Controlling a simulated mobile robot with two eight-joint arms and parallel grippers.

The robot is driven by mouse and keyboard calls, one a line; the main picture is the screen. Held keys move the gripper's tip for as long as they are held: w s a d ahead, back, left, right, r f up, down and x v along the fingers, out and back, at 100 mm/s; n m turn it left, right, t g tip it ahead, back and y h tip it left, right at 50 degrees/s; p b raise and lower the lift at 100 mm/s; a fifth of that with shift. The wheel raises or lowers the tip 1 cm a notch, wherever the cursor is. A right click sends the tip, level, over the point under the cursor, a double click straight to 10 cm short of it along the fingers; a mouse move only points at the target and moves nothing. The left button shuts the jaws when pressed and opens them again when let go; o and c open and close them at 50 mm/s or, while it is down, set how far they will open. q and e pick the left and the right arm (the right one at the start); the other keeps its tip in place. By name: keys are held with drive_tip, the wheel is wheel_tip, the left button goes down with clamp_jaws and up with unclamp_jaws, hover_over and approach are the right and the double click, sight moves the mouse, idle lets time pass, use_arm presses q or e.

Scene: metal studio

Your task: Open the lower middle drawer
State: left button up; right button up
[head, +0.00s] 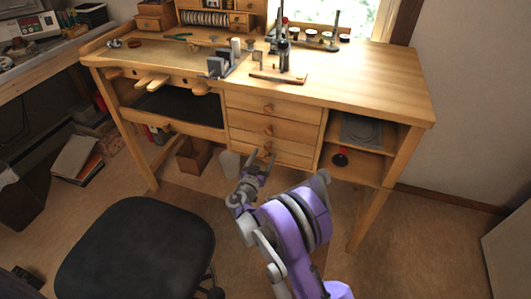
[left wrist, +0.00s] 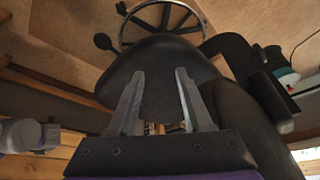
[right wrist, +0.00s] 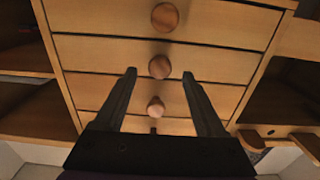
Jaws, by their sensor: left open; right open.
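The middle drawer stack (head: 290,130) is in the wooden bench, its drawers shut, with round wooden knobs. My right gripper (head: 262,158) is open in front of the lower drawers in the head view. In the right wrist view, which sees the stack upside down, a round knob (right wrist: 159,66) of a lower drawer shows between the open fingertips (right wrist: 160,75). Another knob (right wrist: 165,17) shows on the drawer at the top of that view. I cannot tell whether the fingers reach around the knob. My left gripper (left wrist: 155,72) is open and empty, facing the black chair.
A black chair (head: 137,250) stands at the front left. Open shelves (head: 355,160) are right of the drawers, and a cardboard box (head: 194,156) is on the floor to the left. Tools and a small stand (head: 284,55) are on the benchtop. Floor at right is clear.

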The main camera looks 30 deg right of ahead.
drive_tip(key=shift+x, duration=1.3)
clamp_jaws()
idle(0.5)
